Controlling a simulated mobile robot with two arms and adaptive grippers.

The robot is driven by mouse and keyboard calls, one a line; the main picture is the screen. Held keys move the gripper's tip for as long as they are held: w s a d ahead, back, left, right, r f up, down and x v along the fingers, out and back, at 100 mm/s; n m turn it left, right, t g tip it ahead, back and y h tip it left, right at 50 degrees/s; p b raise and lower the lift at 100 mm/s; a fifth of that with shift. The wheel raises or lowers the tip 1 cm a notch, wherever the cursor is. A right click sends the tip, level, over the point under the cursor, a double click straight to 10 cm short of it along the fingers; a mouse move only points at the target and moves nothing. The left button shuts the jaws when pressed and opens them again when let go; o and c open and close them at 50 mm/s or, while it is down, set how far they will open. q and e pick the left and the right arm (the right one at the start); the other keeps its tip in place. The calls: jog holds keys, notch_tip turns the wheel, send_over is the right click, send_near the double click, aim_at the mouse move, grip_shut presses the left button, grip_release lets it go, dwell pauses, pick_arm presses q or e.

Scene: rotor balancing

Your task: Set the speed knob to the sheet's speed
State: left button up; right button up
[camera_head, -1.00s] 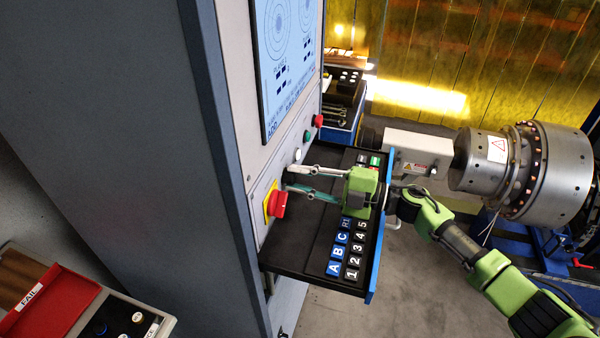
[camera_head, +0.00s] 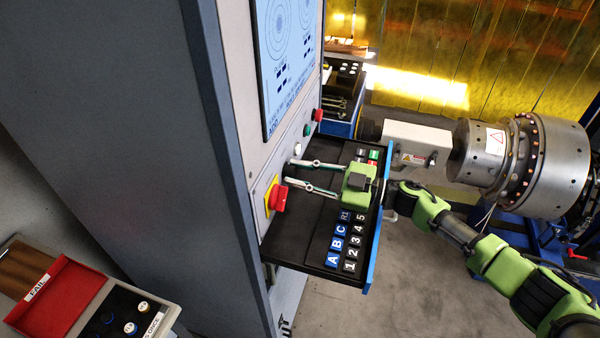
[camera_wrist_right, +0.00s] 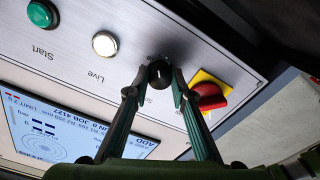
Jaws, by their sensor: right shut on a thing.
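The speed knob (camera_wrist_right: 160,73) is a small round black knob on the grey control panel, with its label partly hidden. My right gripper (camera_wrist_right: 162,76) is shut on it, one fingertip on each side in the right wrist view. In the head view my right gripper (camera_head: 288,171) reaches the panel from the right, and the knob is hard to make out between its fingertips. The knob's exact setting is too small to read. I cannot pick out the speed sheet. My left gripper is not in view.
A red switch on a yellow plate (camera_wrist_right: 208,95) sits close beside the right gripper's finger. A white Live button (camera_wrist_right: 104,44) and green Start button (camera_wrist_right: 42,14) are on the same panel. The screen (camera_head: 285,60) is above.

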aim_at(283, 137)
jog(key=shift+m, duration=0.3)
jog(key=o, duration=1.1)
notch_tip(283, 137, up, 10)
jog(key=shift+f, duration=0.1)
